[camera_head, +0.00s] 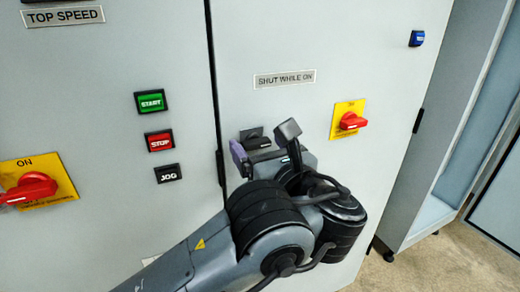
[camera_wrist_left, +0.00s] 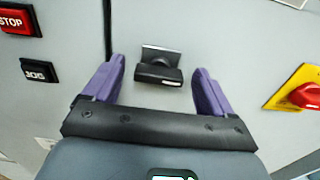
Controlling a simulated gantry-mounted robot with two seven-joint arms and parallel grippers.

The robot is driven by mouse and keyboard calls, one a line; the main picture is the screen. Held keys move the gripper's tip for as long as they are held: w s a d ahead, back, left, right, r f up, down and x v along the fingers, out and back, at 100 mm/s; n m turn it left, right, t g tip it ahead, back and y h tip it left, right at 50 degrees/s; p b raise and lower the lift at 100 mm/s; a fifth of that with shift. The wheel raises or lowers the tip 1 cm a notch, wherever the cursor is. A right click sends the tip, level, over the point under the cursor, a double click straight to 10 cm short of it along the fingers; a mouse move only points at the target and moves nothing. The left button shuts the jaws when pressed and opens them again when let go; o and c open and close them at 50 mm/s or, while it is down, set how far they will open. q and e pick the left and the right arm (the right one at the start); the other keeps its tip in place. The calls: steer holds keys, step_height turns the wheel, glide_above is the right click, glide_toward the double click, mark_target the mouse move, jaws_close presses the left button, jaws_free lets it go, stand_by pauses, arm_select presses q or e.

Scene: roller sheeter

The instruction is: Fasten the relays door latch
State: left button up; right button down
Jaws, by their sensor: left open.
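The door latch is a black handle (camera_head: 256,140) on the grey door, near the seam at the door's left edge. In the left wrist view the latch (camera_wrist_left: 158,75) has a dark square plate with a thick black grip below it, lying roughly level. My left gripper (camera_head: 264,146) is open in front of the door. Its purple fingers (camera_wrist_left: 157,84) stand apart, one to the left and one to the right of the latch, with gaps on both sides. Part of the latch is hidden by the gripper in the head view. My right gripper is not in view.
A "SHUT WHILE ON" label (camera_head: 285,79) is above the latch. A red rotary switch on a yellow plate (camera_head: 347,120) is to the right. Start (camera_head: 150,102), stop (camera_head: 159,140) and jog (camera_head: 168,173) buttons are left of the seam. An open-fronted cabinet (camera_head: 440,150) stands at right.

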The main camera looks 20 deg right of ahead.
arm_select(q)
steer(key=shift+w, duration=0.25)
steer(key=shift+c, duration=0.4)
steer(key=c, duration=1)
